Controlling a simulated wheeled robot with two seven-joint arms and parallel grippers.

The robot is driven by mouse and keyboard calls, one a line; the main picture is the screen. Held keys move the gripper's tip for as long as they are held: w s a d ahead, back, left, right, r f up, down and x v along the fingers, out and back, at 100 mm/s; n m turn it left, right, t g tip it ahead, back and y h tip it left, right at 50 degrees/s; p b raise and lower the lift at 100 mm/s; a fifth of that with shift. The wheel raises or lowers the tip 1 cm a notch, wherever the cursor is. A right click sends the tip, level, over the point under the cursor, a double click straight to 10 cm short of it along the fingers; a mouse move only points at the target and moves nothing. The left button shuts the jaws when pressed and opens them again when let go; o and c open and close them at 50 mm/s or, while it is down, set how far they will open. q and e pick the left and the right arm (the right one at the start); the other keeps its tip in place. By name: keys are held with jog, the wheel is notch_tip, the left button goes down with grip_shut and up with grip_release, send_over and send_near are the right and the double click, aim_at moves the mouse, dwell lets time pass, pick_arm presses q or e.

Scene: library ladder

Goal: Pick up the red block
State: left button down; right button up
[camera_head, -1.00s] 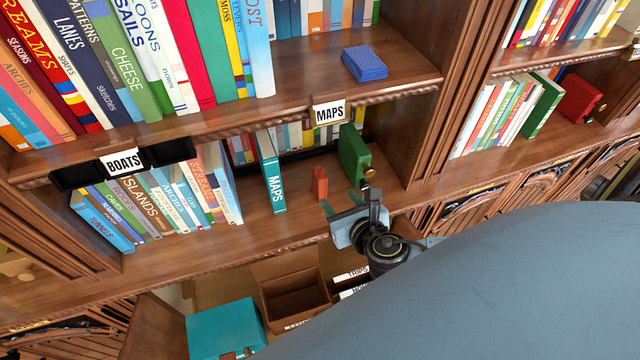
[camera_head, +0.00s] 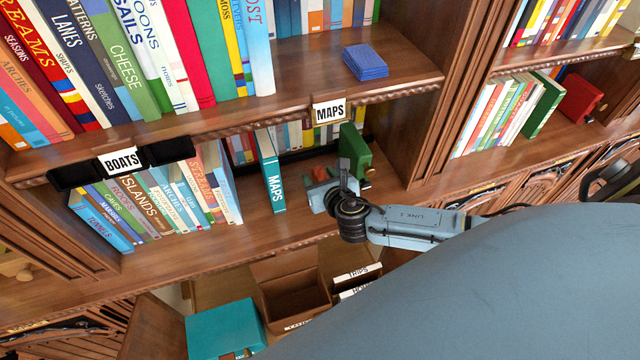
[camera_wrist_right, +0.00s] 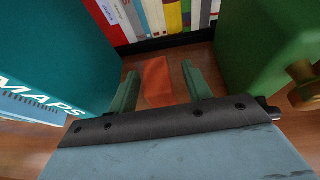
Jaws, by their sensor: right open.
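The red block (camera_head: 319,173) stands on the lower shelf, between the teal MAPS book and a green box. My right gripper (camera_head: 324,183) is at the shelf in front of it and partly hides it in the head view. In the right wrist view, the red block (camera_wrist_right: 157,82) lies between the two fingers of my open right gripper (camera_wrist_right: 159,85), with a gap on each side. I cannot tell how far its near end reaches between them. My left gripper is not in view.
The teal MAPS book (camera_head: 270,175) stands close on the left, and the green box (camera_head: 353,152) with a brass knob close on the right. The upper shelf with the MAPS label (camera_head: 329,112) is above. A blue stack (camera_head: 364,62) lies on it. An open brown box (camera_head: 296,298) is below.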

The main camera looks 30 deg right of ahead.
jog(key=shift+c, duration=0.3)
jog(key=c, duration=1)
jog(key=shift+r, duration=0.15)
